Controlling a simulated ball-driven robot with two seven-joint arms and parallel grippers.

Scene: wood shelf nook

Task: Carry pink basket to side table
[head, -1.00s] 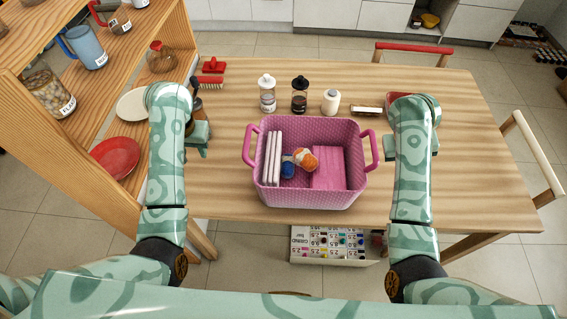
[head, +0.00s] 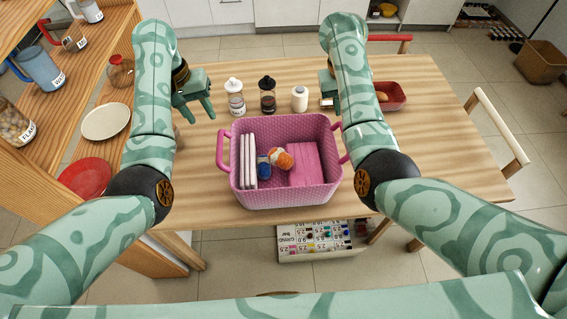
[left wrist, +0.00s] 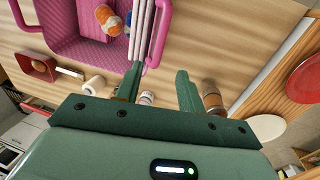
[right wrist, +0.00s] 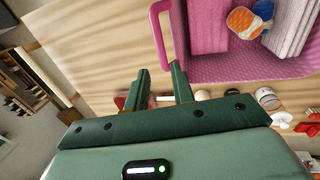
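The pink basket (head: 290,194) stands upright on the wooden table (head: 430,150). It holds white upright slabs (head: 248,160), an orange-and-white item (head: 281,159), a blue item (head: 263,167) and a pink block (head: 310,165). Its left handle (head: 221,152) is clear; its right handle is partly behind my right arm. My left gripper (head: 197,114) is open and empty, beyond the basket's left side. My right gripper (right wrist: 162,88) is open and empty; in the right wrist view its fingers lie near the basket handle (right wrist: 160,32). I cannot make out a separate side table.
A red tray (head: 393,96) is at right. A box (head: 320,240) is below the front edge.

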